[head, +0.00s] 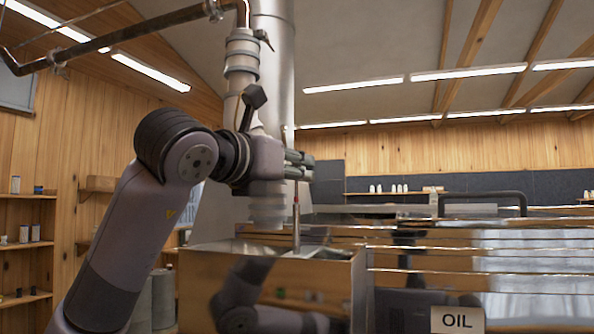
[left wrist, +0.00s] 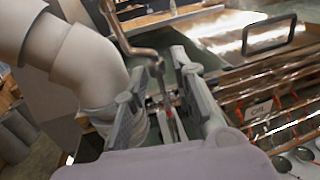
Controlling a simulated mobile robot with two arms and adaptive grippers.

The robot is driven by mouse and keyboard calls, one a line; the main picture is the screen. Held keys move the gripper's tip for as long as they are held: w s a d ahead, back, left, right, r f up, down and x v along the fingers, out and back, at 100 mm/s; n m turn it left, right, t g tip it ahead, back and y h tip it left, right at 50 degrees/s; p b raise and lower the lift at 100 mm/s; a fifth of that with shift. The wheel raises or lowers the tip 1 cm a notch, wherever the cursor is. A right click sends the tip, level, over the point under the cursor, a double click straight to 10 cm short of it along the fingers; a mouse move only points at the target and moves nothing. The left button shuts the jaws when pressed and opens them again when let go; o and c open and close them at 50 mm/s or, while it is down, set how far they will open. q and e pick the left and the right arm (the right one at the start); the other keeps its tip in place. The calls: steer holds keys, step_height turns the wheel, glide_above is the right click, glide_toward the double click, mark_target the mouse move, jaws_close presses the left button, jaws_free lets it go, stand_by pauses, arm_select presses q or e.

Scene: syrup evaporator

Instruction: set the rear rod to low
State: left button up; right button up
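My left gripper (head: 300,166) is at the rod's upper part, fingers pointing right. In the left wrist view, the fingers of my left gripper (left wrist: 160,85) are spread, and the rod (left wrist: 167,110) stands between them with gaps on both sides. My right gripper is in neither view.
A thick pale vertical pipe (head: 240,75) stands close behind my left wrist, and it fills the left of the wrist view (left wrist: 90,65). A dark pipe (head: 120,38) crosses above. Long metal pans with an OIL sign (head: 457,320) extend right. A black handle (head: 483,194) sits behind.

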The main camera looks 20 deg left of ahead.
arm_select(q)
steer(key=v, duration=1)
steer(key=shift+s+a, duration=0.2)
steer(key=shift+s, duration=0.05)
